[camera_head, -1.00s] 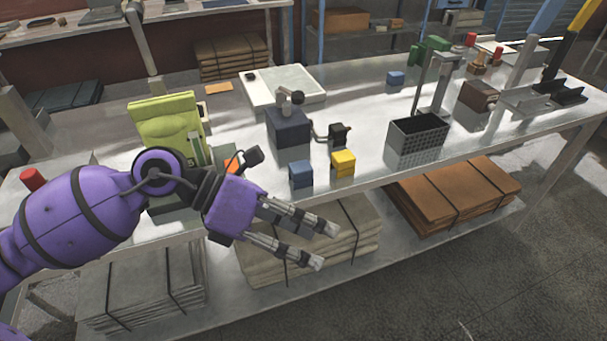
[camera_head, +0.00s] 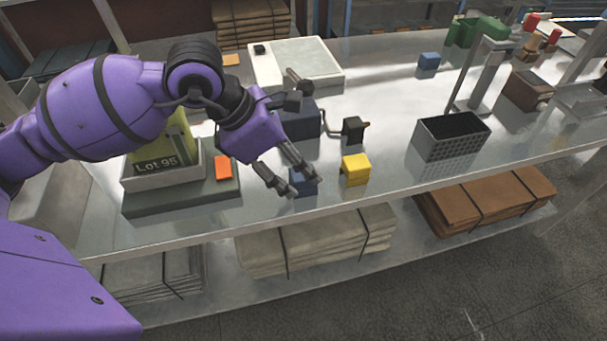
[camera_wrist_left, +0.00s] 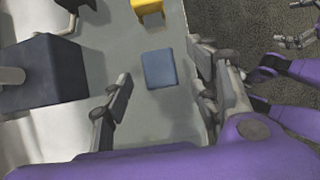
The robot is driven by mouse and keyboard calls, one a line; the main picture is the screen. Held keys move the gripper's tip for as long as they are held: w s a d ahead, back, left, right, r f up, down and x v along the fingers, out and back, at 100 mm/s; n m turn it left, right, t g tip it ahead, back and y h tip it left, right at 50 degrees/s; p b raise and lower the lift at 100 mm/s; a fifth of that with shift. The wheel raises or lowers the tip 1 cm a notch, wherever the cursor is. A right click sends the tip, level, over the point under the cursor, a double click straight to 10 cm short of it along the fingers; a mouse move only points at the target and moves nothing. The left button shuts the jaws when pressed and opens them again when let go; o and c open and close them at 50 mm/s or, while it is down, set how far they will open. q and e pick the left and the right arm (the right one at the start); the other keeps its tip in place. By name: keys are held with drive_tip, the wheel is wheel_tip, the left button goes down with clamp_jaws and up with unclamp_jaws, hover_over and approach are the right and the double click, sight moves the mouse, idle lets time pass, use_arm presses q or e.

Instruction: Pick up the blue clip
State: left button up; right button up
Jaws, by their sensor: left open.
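The blue clip (camera_head: 308,187), a small blue block, stands near the front edge of the bench, partly hidden by my left gripper. In the left wrist view the blue clip (camera_wrist_left: 159,69) shows whole, ahead of and between the fingers. My left gripper (camera_head: 302,184) is open and points down at it, with nothing held.
A yellow block (camera_head: 355,169) stands close right of the blue clip. A dark box (camera_head: 303,120) with a small black device (camera_head: 353,130) is behind it. A green-grey base (camera_head: 150,203) with an orange piece (camera_head: 223,167) is left. Another blue block (camera_head: 429,61) lies farther back.

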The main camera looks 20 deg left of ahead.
use_arm(q)
drive_tip(key=x, duration=0.4)
drive_tip(key=shift+w, duration=0.1)
drive_tip(key=c, duration=1)
drive_tip(key=shift+c, duration=0.2)
drive_tip(key=shift+r, duration=0.1)
